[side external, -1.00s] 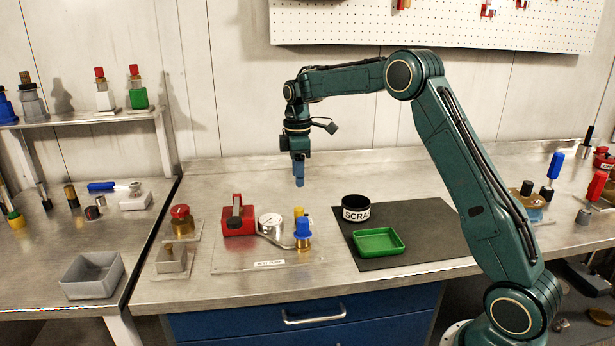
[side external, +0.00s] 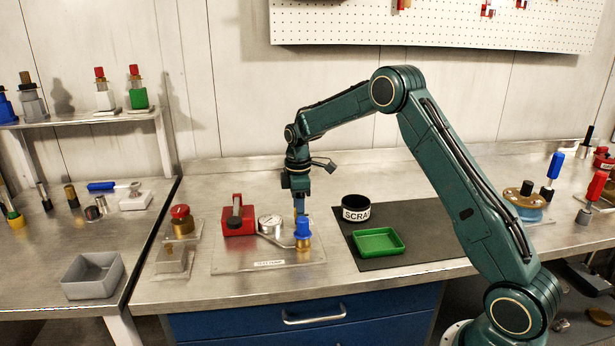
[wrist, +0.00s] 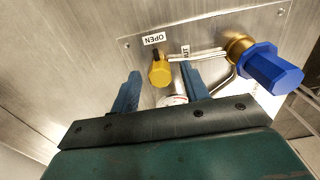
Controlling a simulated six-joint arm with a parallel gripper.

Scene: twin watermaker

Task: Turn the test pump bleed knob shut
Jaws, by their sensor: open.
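The yellow bleed knob (wrist: 160,73) shows in the wrist view, with a dark pointer on its far side directed towards the OPEN label (wrist: 153,38). A second label (wrist: 185,50), partly hidden and ending in "UT", is to its right. My gripper (side external: 300,208) points down over the test pump plate (side external: 235,262). In the wrist view its blue fingers are open, one on each side of the yellow knob, with gaps visible. In the side view the yellow knob is hidden behind my fingers and the blue knob.
A larger blue knob (side external: 303,230) on a brass fitting stands close in front of my fingers; it also shows in the wrist view (wrist: 268,68). The gauge (side external: 269,225) and red pump block (side external: 238,217) are to the left. The black scrap cup (side external: 356,208) and green tray (side external: 378,242) are to the right.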

